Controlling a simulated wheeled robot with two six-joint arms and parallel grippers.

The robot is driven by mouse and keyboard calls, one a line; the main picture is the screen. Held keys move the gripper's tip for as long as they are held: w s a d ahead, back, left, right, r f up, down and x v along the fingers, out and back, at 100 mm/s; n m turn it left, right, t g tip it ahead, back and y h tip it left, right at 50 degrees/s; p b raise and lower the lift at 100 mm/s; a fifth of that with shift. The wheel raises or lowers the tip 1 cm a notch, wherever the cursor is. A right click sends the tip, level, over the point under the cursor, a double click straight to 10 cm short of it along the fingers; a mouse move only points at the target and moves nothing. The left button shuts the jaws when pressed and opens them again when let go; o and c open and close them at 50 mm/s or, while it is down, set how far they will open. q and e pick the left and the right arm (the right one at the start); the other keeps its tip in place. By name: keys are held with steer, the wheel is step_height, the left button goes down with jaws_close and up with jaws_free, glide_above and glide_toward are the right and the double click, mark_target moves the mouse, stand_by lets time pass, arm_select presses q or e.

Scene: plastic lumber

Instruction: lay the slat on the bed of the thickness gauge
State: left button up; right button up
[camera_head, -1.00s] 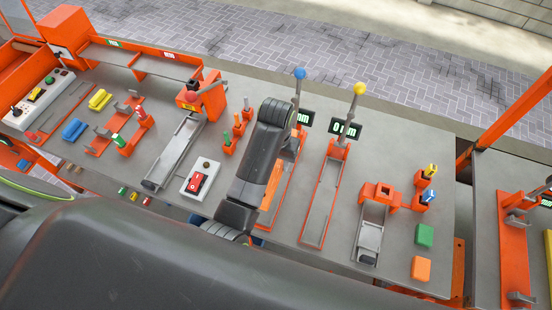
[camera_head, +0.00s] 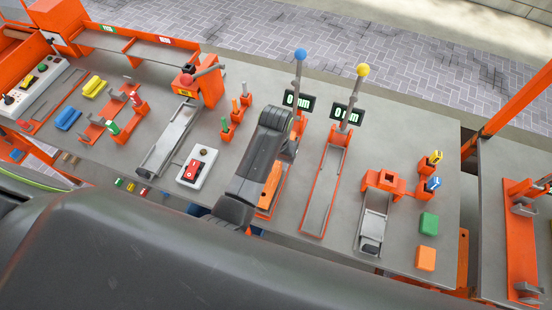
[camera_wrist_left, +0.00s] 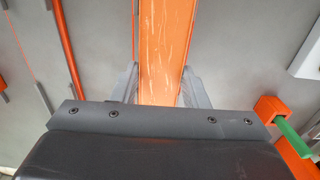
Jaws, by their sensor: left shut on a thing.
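My left gripper (camera_head: 262,165) hangs over the blue-knobbed gauge, its fingertips mostly hidden by its own body in the head view. In the left wrist view the gripper (camera_wrist_left: 160,88) is shut on an orange slat (camera_wrist_left: 168,40), which runs lengthwise between the fingers. In the head view the slat (camera_head: 270,186) shows beside the arm, along the gauge's bed. I cannot tell whether it touches the bed. Two gauges stand side by side: one with a blue knob (camera_head: 300,54), one with a yellow knob (camera_head: 362,69) and an empty orange-edged bed (camera_head: 324,188). Both displays read 0 mm.
A red-switch box (camera_head: 198,167) and coloured pegs in orange holders (camera_head: 226,128) stand left of the arm. Right are an orange-and-grey fixture (camera_head: 373,215), a green block (camera_head: 429,223) and an orange block (camera_head: 425,258). A grey channel (camera_head: 168,142) lies farther left.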

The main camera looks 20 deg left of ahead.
arm_select(q)
steer(key=shift+f, duration=0.65)
arm_select(e)
steer(key=shift+f, duration=0.3)
arm_select(q)
steer(key=o, duration=1.3)
arm_select(e)
steer(key=shift+w+r, duration=0.1)
steer(key=shift+r, duration=0.05)
